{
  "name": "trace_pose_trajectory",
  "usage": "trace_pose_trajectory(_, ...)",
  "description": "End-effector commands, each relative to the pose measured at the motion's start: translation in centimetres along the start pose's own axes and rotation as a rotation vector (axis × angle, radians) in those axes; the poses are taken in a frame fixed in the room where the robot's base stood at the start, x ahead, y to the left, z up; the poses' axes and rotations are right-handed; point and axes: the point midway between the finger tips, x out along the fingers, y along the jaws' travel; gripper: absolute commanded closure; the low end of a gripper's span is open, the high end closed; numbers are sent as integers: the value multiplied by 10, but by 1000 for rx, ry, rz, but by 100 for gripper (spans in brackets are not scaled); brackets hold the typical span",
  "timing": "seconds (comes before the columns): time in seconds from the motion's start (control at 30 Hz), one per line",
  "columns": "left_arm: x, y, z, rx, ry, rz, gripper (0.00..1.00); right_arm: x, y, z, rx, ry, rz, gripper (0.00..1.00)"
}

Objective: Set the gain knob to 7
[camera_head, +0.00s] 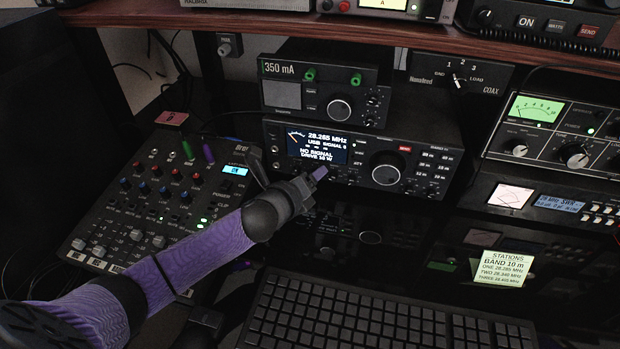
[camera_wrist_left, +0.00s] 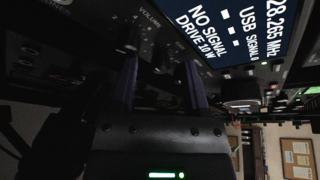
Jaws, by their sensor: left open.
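The radio (camera_head: 425,158) has a lit screen (camera_head: 318,145) reading 28.265 MHz, USB, no signal, drive 10 W. In the wrist view the screen (camera_wrist_left: 222,30) appears turned on its side. My left gripper (camera_head: 319,173) is at the radio's lower front, just below the screen. In the wrist view my left gripper (camera_wrist_left: 160,68) has its two purple fingers apart, pointing at the dark panel. A small dark knob (camera_wrist_left: 131,38) by the VOLUME label is near one fingertip. No gain label is readable, and the fingers hide part of the panel. My right gripper is out of view.
A large tuning knob (camera_head: 386,168) is right of the screen. A 350 mA unit (camera_head: 330,92) sits on top of the radio. A mixer (camera_head: 150,205) stands left, a keyboard (camera_head: 380,315) in front, and a stations note (camera_head: 495,268) at right.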

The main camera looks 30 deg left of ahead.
Motion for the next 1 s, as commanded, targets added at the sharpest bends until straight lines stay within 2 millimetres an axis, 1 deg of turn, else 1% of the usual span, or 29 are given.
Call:
trace_pose_trajectory(0.03, 0, 0, 0, 0, 0, 0, 44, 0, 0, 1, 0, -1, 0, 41)
trace_pose_trajectory(0.07, 0, 0, 0, 0, 0, 0, 51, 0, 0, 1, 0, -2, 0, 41)
trace_pose_trajectory(0.1, 0, 0, 0, 0, 0, 0, 59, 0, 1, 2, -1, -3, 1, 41)
trace_pose_trajectory(0.17, 0, 0, 0, 0, 0, 0, 72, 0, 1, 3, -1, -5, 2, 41)
trace_pose_trajectory(0.2, 0, 0, 0, 0, 0, 0, 80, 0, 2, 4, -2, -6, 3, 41)
trace_pose_trajectory(0.3, 0, 0, 0, 0, 0, 0, 100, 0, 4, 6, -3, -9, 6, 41)
trace_pose_trajectory(0.67, -1, -1, 1, 15, -1, 6, 100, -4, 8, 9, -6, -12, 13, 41)
trace_pose_trajectory(0.87, -1, -4, 3, 91, -1, 37, 100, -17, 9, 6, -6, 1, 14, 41)
trace_pose_trajectory(1.0, -2, -6, 4, 189, -2, 78, 100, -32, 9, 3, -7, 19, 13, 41)
